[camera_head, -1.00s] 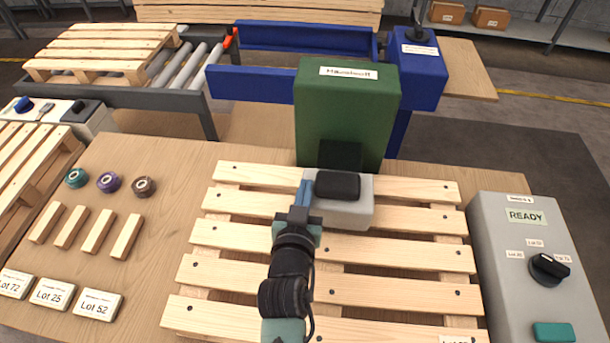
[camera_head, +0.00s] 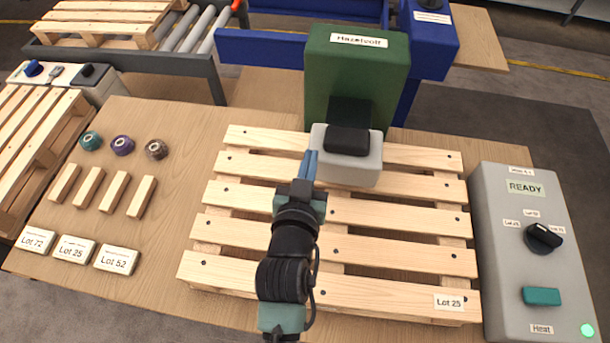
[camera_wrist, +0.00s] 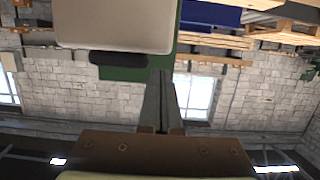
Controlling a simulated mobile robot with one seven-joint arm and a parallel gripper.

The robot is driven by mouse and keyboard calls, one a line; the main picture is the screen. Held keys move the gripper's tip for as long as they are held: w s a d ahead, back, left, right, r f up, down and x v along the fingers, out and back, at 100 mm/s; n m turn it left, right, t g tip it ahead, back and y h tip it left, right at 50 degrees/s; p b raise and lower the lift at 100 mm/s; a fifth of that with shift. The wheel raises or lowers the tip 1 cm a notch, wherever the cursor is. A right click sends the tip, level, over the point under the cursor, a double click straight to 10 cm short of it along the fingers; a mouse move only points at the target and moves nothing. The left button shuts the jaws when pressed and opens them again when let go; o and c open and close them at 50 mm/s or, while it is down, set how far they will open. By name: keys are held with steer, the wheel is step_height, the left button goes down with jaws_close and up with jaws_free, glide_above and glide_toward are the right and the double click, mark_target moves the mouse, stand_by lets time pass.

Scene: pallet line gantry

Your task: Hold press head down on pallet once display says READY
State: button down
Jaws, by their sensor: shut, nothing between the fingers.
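The press head is a pale grey block (camera_head: 347,173) with a black handle (camera_head: 347,140) on top, in front of a green press body (camera_head: 356,75). It is over the back slats of the wooden pallet (camera_head: 345,210); I cannot tell whether it touches them. The display (camera_head: 525,187) on the grey console reads READY. My gripper (camera_head: 310,158) is shut and empty at the left side of the press head; contact is unclear. In the wrist view, my shut fingers (camera_wrist: 162,82) point up toward the black handle (camera_wrist: 132,59) and pale block (camera_wrist: 115,25).
The console (camera_head: 505,265) has a black knob (camera_head: 543,237), a teal button (camera_head: 541,296) and a lit green lamp (camera_head: 587,330). Left of the pallet are three round pieces, several wooden blocks and three lot cards (camera_head: 73,249). Blue rails and rollers stand behind.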

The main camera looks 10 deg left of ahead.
steer(key=v, duration=0.4)
steer(key=shift+s+r, duration=0.15)
steer(key=shift+s, duration=0.15)
steer(key=w+d+r+t, duration=0.2)
steer(key=w+r+t, duration=0.1)
steer(key=r, duration=1.1)
steer(key=w+d+r+t, duration=0.2)
steer(key=r+t, duration=0.1)
steer(key=r, duration=1)
steer(key=s+r+t, duration=0.3)
steer(key=s+r, duration=0.2)
steer(key=r, duration=0.7)
steer(key=s+d+r+t, duration=0.1)
steer(key=s+r+t, duration=0.2)
steer(key=r, duration=0.9)
steer(key=shift+s, duration=0.95)
